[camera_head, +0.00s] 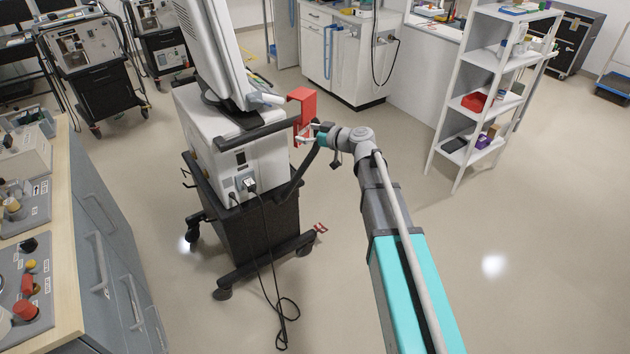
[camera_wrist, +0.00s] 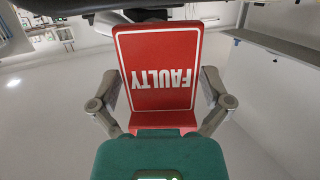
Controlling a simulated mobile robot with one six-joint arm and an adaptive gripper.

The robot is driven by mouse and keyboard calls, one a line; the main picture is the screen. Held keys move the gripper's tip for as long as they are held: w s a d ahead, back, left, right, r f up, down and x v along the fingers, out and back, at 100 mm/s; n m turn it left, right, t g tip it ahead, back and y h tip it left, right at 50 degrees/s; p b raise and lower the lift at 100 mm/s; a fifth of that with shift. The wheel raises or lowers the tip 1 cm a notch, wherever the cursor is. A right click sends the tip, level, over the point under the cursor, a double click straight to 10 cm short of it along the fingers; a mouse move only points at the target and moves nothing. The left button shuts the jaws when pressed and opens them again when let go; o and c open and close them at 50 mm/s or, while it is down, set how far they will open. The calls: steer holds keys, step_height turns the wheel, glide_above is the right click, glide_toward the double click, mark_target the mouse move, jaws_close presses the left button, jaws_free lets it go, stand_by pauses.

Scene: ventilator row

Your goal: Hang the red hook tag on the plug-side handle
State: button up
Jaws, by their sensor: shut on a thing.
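The red hook tag (camera_head: 302,103) is beside the right end of a black handle bar (camera_head: 250,136) on the ventilator, above the face with the plugs (camera_head: 248,186). My gripper (camera_head: 307,134) is shut on the tag from the right. In the wrist view the tag (camera_wrist: 160,75) faces me with "FAULTY" upside down, and my gripper's fingers (camera_wrist: 161,98) clasp its two side edges. A dark bar (camera_wrist: 75,6) crosses the top of that view, close to the tag's far edge. I cannot tell whether the hook is around the bar or only near it.
The ventilator's screen (camera_head: 212,50) rises above the handle. Its wheeled base (camera_head: 265,262) and a dangling black cable (camera_head: 266,250) are below. A workbench (camera_head: 68,200) stands at the left, a white shelf (camera_head: 480,105) at the right. The floor between the ventilator and shelf is mostly clear.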

steer(key=f+m+t+h+b, duration=0.1)
steer(key=f+b, duration=0.2)
steer(key=f, duration=0.1)
steer(key=d+f+m+t+h+b, duration=0.1)
steer(key=f+b, duration=0.3)
steer(key=d+f+m+t+h+b, duration=0.1)
steer(key=f+b, duration=0.3)
steer(key=f, duration=0.1)
steer(key=shift+s+d+m+t+h, duration=0.2)
steer(key=shift+m+t+h, duration=0.1)
steer(key=shift+m, duration=0.1)
steer(key=shift+d+f+b, duration=0.2)
steer(key=shift+f+b, duration=0.3)
steer(key=shift+b, duration=0.2)
steer(key=shift+w+a, duration=0.15)
steer(key=shift+w, duration=0.1)
steer(key=shift+w+r+b+x, duration=0.1)
steer(key=shift+r+b+x, duration=0.2)
steer(key=shift+x, duration=2.3)
steer(key=shift+w+r+b+x, duration=0.1)
steer(key=shift+r+b+x, duration=0.15)
steer(key=shift+x, duration=2.3)
steer(key=shift+w+r+b+x, duration=0.1)
steer(key=shift+r+b+x, duration=0.2)
steer(key=shift+x, duration=2.3)
